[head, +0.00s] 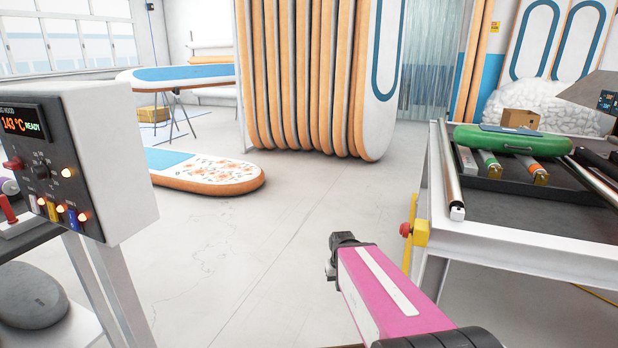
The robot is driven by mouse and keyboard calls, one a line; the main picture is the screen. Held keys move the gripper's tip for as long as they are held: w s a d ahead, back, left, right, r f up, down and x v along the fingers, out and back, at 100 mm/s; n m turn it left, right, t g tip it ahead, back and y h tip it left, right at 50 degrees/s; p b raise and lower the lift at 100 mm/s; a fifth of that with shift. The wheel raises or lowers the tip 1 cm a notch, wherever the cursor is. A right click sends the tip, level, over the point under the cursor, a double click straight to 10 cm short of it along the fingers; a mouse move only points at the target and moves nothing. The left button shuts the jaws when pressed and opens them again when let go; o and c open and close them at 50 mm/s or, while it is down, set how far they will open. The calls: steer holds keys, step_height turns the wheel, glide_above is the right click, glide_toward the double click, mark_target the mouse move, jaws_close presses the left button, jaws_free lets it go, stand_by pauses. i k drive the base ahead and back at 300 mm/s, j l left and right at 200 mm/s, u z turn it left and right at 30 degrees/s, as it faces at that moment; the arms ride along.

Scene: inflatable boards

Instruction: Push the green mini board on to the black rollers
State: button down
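The green mini board (512,142) lies at the far side of the table on the right, across a dark tray. It has a rounded edge and a dark teal patch on top. Black rollers (603,167) show partly at the right picture edge, just right of the board; the rest is cut off. My gripper (343,240) is at the end of my pink arm, over the floor left of the table and well apart from the board. Its fingers are small and turned away, so their opening does not show.
The table (560,243) has a metal rail (447,170) along its left side and a red-and-yellow stop button (414,232) at its corner. A control box (85,160) stands left. Floor between is clear; large boards (310,75) stand behind.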

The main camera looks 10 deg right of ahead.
mark_target(467, 135)
steer(key=i+z, duration=0.1)
steer(key=i, duration=0.35)
steer(key=i+j+z, duration=0.1)
steer(key=i, duration=0.35)
steer(key=i+j+z, duration=0.15)
steer(key=i, duration=0.3)
steer(key=i+j+z, duration=0.1)
steer(key=i, duration=0.35)
steer(key=j, duration=0.15)
